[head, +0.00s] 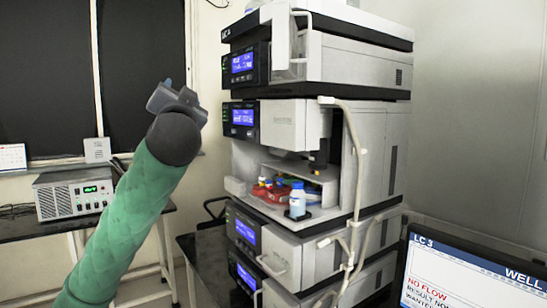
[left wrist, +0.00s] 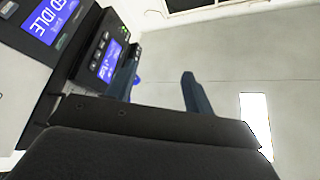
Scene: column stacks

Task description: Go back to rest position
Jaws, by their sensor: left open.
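My left gripper (head: 177,97) is raised at the end of my green-sleeved arm, left of the instrument stack in the head view. It is in front of the dark wall panel and holds nothing that I can see. In the left wrist view my left gripper (left wrist: 160,72) shows two dark blue fingers set apart, with only pale wall and floor between them. The instrument stack (head: 365,65) also shows close by at the left of the wrist view (left wrist: 75,50). My right gripper is in neither view.
An open bay in the stack holds a red tray (head: 270,194) with small vials and a blue-capped bottle (head: 297,202). A grey power unit (head: 73,193) stands on a table at left. A monitor (head: 470,275) reading "NO FLOW" stands at lower right.

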